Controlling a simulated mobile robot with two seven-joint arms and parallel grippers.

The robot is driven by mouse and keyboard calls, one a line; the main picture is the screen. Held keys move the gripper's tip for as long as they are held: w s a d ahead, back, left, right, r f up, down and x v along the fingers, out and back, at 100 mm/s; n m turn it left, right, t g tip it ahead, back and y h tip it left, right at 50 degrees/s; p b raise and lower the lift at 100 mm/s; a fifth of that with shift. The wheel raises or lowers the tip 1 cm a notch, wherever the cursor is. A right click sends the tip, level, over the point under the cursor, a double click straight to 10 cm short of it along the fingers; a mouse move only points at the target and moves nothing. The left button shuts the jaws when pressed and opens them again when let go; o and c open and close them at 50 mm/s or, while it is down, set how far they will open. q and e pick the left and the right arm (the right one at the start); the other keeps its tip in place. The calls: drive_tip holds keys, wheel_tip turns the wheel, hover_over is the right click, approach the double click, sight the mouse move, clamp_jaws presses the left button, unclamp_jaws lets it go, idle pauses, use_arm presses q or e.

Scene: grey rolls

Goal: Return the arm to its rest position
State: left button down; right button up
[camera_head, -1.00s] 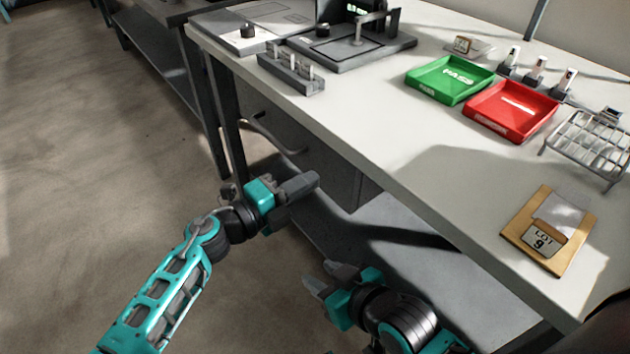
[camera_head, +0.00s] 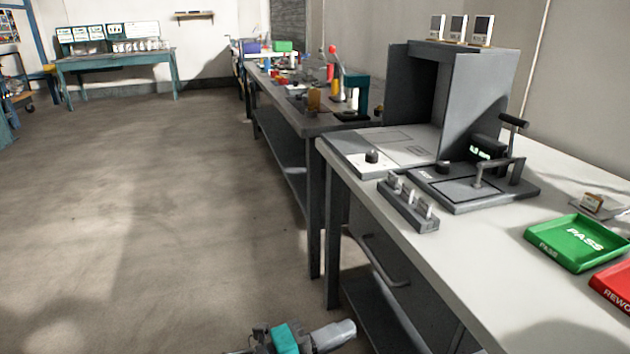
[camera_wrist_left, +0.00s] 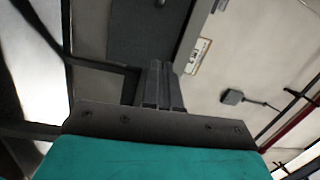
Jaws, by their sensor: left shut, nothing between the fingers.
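My left gripper (camera_head: 333,336) shows at the bottom edge of the head view, low in front of the bench and apart from it. Its teal and grey wrist is partly cut off by the frame. In the left wrist view its fingers (camera_wrist_left: 160,85) are together, with nothing between them. My right gripper is outside both current views.
The white-topped bench (camera_head: 470,250) stands at the right, with a dark drawer handle (camera_head: 385,265) near my left gripper. On it are a gauge fixture (camera_head: 470,190), a grey holder (camera_head: 408,205), a green PASS tray (camera_head: 575,243) and a red tray (camera_head: 615,283). Floor at left is clear.

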use_arm(q)
drive_tip(key=s+a+f+n+t+y, duration=0.25)
drive_tip(key=a+n+t+y, duration=0.7)
drive_tip(key=n, duration=0.85)
drive_tip(key=s+a+f+n+g+y, duration=0.5)
drive_tip(key=s+a+f+n+g, duration=0.1)
drive_tip(key=s+a+n, duration=0.3)
drive_tip(key=s+a+r+p, duration=0.2)
drive_tip(key=a+r+p, duration=0.2)
drive_tip(key=r+p, duration=0.7)
drive_tip(key=y+p, duration=0.1)
drive_tip(key=p, duration=0.4)
drive_tip(key=shift+p, duration=0.4)
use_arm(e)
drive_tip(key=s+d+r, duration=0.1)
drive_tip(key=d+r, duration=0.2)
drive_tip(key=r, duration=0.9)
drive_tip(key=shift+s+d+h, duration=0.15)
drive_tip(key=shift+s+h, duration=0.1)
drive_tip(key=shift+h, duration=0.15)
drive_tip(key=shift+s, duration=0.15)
